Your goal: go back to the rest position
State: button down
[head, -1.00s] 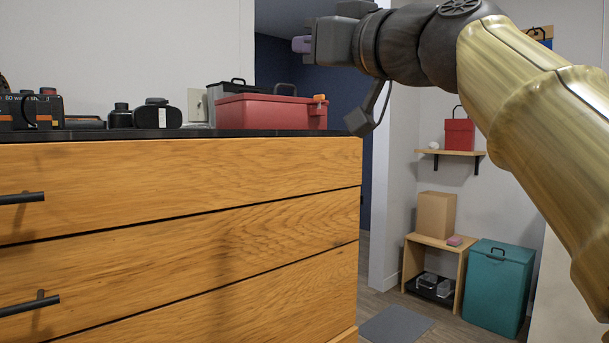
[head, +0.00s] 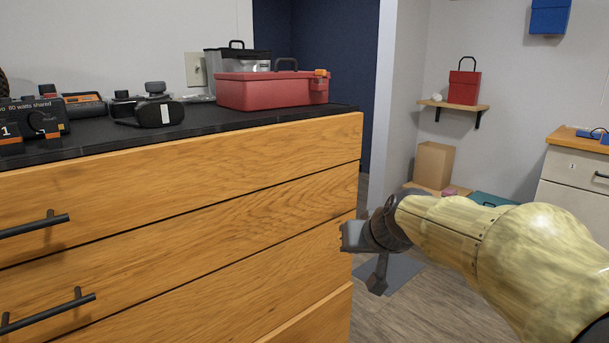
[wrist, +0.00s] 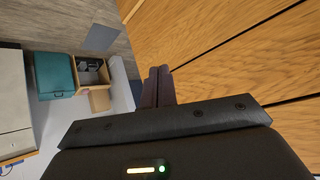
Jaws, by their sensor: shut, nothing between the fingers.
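My gripper (wrist: 158,88) shows in the wrist view with its two dark fingers together and nothing between them. In the head view my arm comes in from the right, and its dark wrist end is low, in front of the right end of the wooden drawer cabinet (head: 200,190). The fingertips are hard to make out there. The cabinet's drawer fronts also fill the right of the wrist view (wrist: 230,50), close to the fingers. I cannot tell the exact gap between them.
A grey mat (head: 400,272) lies on the floor. A cardboard box (head: 433,165), teal bin (wrist: 54,75) and pale drawer unit (head: 577,180) stand beyond, right.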

jog(key=s+d+f+m+g+h+p, duration=0.1)
jog(key=s+d+f+g+p, duration=0.25)
jog(key=s+f, duration=0.45)
jog(key=s+d+f+g+h+p, duration=0.2)
jog(key=s+f+g+p, duration=0.3)
jog(key=s, duration=0.6)
notch_tip(320, 180, up, 37)
jog(key=t+p, duration=0.2)
jog(key=p, duration=3.4)
jog(key=shift+w+a+p, duration=0.25)
jog(key=shift+w+p, duration=0.15)
jog(key=shift+w+f, duration=0.15)
jog(key=c, duration=2.2)
grip_release()
